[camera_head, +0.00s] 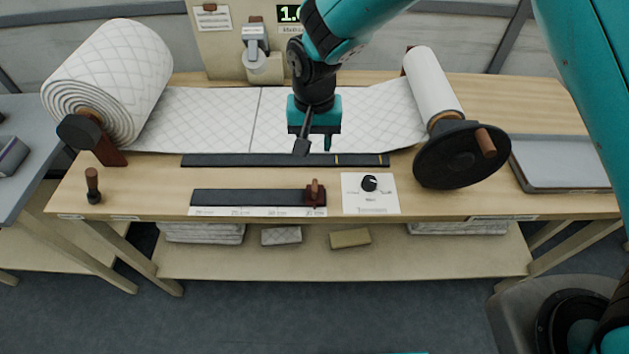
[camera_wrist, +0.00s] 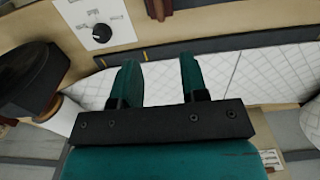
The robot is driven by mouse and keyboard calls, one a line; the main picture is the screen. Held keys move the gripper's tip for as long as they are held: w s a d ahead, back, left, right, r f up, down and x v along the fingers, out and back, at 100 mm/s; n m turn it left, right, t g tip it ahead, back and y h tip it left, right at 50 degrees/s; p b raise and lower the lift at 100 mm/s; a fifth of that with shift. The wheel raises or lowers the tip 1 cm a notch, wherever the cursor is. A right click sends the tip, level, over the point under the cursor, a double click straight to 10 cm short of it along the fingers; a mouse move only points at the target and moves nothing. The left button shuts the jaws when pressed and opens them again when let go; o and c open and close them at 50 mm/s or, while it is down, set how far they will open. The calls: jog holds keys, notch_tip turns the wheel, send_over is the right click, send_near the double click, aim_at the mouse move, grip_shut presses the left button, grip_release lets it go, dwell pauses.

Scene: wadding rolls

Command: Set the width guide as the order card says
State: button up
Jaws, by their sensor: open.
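The width guide is a dark rail (camera_head: 245,197) at the table's front with a printed scale strip (camera_head: 230,211) along its front edge. Its dark red slider with a brown knob (camera_head: 315,196) stands at the rail's right end, near the highest marking. The slider (camera_wrist: 157,8) is partly cut off at the top of the wrist view. A card on a clipboard (camera_head: 212,18), likely the order card, hangs on the back panel; its writing is too small to read. My gripper (camera_head: 316,144) is open and empty above the quilted sheet, behind the slider and apart from it.
A white wadding roll (camera_head: 115,75) stands left, its sheet running to a right-hand roller with a black crank wheel (camera_head: 455,160). A dark slotted bar (camera_head: 260,161) lies between sheet and guide. A dial card (camera_head: 370,205) is right of the slider. A brown-handled tool (camera_head: 93,185) stands front left.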

aim_at(315, 184)
notch_tip(315, 184, down, 16)
jog(key=p, duration=0.4)
jog(key=shift+r, duration=0.25)
jog(key=shift+c, duration=0.2)
grip_shut()
